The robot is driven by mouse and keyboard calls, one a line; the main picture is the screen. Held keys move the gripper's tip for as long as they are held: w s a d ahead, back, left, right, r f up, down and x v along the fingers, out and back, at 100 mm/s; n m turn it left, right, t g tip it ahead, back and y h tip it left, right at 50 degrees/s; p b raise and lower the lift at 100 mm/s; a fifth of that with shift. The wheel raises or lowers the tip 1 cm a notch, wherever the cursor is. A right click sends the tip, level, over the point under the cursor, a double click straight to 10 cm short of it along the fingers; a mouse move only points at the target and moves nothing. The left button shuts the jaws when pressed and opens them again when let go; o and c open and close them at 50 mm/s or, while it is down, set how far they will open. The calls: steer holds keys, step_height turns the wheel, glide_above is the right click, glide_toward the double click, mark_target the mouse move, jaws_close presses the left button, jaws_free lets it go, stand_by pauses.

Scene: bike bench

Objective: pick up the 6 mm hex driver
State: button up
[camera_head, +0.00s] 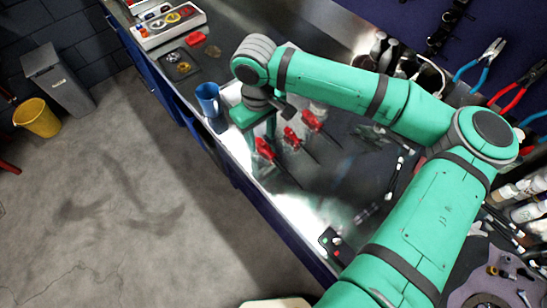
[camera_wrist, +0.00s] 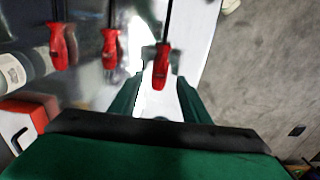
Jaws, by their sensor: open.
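Three red-handled drivers lie side by side on the bench: one nearest the front edge (camera_head: 265,150), a middle one (camera_head: 291,138) and a far one (camera_head: 312,121). Their dark shafts point toward the lower right in the head view. I cannot read any sizes, so which is the 6 mm hex driver is unclear. My gripper (camera_head: 258,131) is open and empty, close to the handle of the front-edge driver. In the wrist view, that handle (camera_wrist: 160,68) appears between the tips of my green fingers (camera_wrist: 157,95). The middle handle (camera_wrist: 110,48) and far handle (camera_wrist: 62,46) are left of them.
A blue mug (camera_head: 208,100) stands close left of my gripper at the bench edge. A dark tray (camera_head: 180,64) with small parts and a red item (camera_head: 195,38) lie farther left. A small dark box (camera_head: 332,241) sits near the front edge. Pliers (camera_head: 482,62) hang behind.

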step_height(320, 180, down, 2)
steer(key=shift+s+d+f, duration=0.1)
steer(key=shift+d, duration=0.05)
jaws_close()
